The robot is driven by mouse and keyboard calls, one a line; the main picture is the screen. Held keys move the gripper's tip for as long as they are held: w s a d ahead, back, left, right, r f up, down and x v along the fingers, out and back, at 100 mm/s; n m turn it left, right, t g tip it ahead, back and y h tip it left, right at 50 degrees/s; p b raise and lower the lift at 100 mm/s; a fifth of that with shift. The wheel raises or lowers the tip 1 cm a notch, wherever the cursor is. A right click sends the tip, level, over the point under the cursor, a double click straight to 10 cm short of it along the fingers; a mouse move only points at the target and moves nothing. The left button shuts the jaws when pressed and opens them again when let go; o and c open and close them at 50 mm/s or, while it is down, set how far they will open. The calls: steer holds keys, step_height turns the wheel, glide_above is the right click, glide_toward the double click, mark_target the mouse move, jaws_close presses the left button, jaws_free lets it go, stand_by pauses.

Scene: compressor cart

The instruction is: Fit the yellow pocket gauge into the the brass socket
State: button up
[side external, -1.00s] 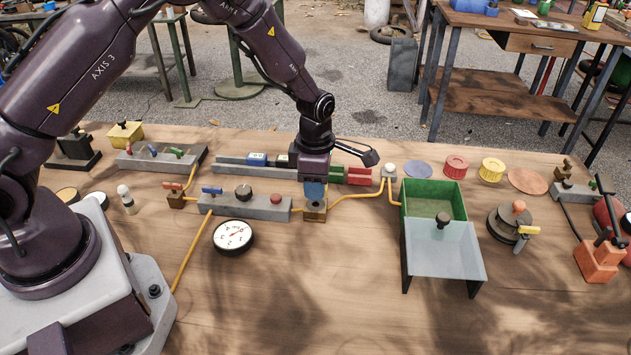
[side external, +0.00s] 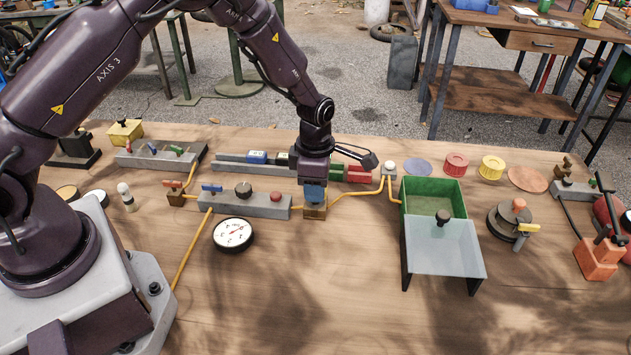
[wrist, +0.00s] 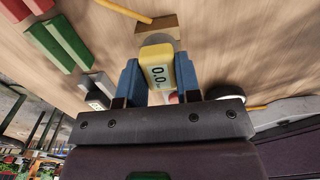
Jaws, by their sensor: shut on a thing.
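The yellow pocket gauge (wrist: 158,72), with a display reading 0.0, is between the blue fingers of my gripper (wrist: 157,62) in the wrist view. My gripper is shut on it. In the side external view the gripper (side external: 314,193) points down directly over the brass socket (side external: 315,212), and the gauge is hidden behind the blue finger. The brass socket shows just beyond the gauge's end in the wrist view (wrist: 158,23). I cannot tell whether the gauge's lower end is inside the socket or just above it.
A grey panel (side external: 222,203) with a lever and knobs stands left of the socket. A round dial gauge (side external: 233,234) lies in front of it. A rail with blue and red blocks (side external: 358,174) runs behind. A green bin (side external: 450,190) stands right.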

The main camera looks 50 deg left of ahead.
steer(key=shift+f, duration=1)
steer(key=o, duration=1)
step_height(320, 180, up, 13)
steer(key=shift+r, duration=0.1)
